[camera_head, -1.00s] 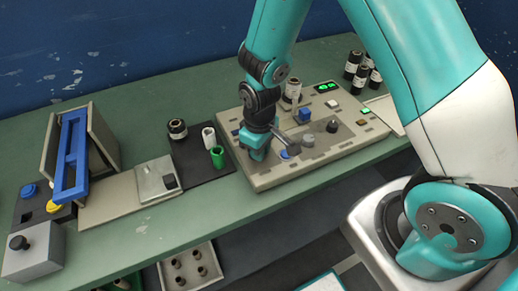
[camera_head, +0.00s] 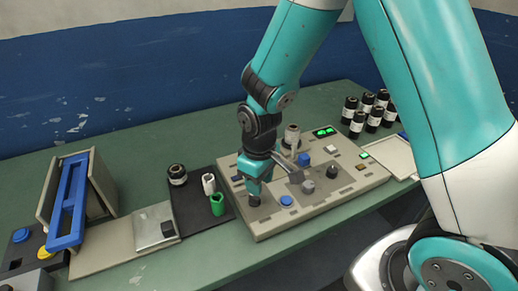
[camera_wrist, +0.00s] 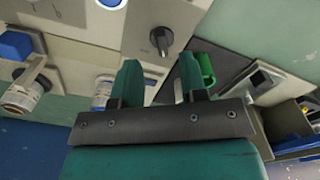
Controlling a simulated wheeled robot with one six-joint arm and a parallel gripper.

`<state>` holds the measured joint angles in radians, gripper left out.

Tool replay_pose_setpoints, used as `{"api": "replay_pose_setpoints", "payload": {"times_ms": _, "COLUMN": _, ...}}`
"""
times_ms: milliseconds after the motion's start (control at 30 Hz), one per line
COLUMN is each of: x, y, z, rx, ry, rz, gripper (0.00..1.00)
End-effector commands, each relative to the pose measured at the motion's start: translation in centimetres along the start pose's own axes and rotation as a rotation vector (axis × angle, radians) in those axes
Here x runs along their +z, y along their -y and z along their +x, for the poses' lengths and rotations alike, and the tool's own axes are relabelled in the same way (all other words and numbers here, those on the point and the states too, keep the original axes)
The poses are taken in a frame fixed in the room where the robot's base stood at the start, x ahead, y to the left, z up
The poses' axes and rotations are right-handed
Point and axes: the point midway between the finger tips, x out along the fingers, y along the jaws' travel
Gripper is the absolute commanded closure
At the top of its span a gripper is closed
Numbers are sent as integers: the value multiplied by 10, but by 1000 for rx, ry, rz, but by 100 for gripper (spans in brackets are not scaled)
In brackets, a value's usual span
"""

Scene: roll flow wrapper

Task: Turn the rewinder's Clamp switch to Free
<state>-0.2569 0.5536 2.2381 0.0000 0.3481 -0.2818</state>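The grey rewinder panel (camera_head: 270,224) lies on the green bench. A black rotary knob with a pale pointer mark (camera_wrist: 162,40) sits on its near left part, beside a round blue button (camera_wrist: 110,3). It also shows as a dark knob under my gripper (camera_head: 253,201) in the head view. Its lettering is too small to read, so I cannot confirm it is the Clamp switch. My gripper (camera_head: 256,187) points down over it. In the wrist view, my gripper's (camera_wrist: 159,65) two green fingers stand apart with nothing between them; the knob lies just beyond their tips.
Another black knob (camera_head: 333,171), a grey knob (camera_head: 307,186) and a raised grey cylinder (camera_head: 291,136) stand on the panel. A green cup (camera_head: 217,204) and a white cup (camera_head: 208,184) stand on the black mat to the left. Several black rolls stand at the back right.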

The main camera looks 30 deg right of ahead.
Motion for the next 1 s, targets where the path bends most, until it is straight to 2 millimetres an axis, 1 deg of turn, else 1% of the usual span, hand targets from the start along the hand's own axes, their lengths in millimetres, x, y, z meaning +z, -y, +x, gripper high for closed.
{"api": "replay_pose_setpoints", "payload": {"times_ms": 33, "x": -2, "y": 0, "z": -15, "rx": 2, "ry": -8, "rz": 0, "gripper": 61}}
{"api": "replay_pose_setpoints", "payload": {"times_ms": 200, "x": -1, "y": 0, "z": -59, "rx": 2, "ry": -6, "rz": 0, "gripper": 61}}
{"api": "replay_pose_setpoints", "payload": {"times_ms": 300, "x": -1, "y": 0, "z": -80, "rx": 2, "ry": -5, "rz": 0, "gripper": 61}}
{"api": "replay_pose_setpoints", "payload": {"times_ms": 400, "x": -1, "y": 0, "z": -96, "rx": 1, "ry": -4, "rz": 0, "gripper": 61}}
{"api": "replay_pose_setpoints", "payload": {"times_ms": 500, "x": 0, "y": 0, "z": -107, "rx": 1, "ry": -1, "rz": 0, "gripper": 61}}
{"api": "replay_pose_setpoints", "payload": {"times_ms": 600, "x": 0, "y": 0, "z": -113, "rx": 0, "ry": -1, "rz": 0, "gripper": 61}}
{"api": "replay_pose_setpoints", "payload": {"times_ms": 1000, "x": 0, "y": 0, "z": -114, "rx": 0, "ry": 1, "rz": 0, "gripper": 61}}
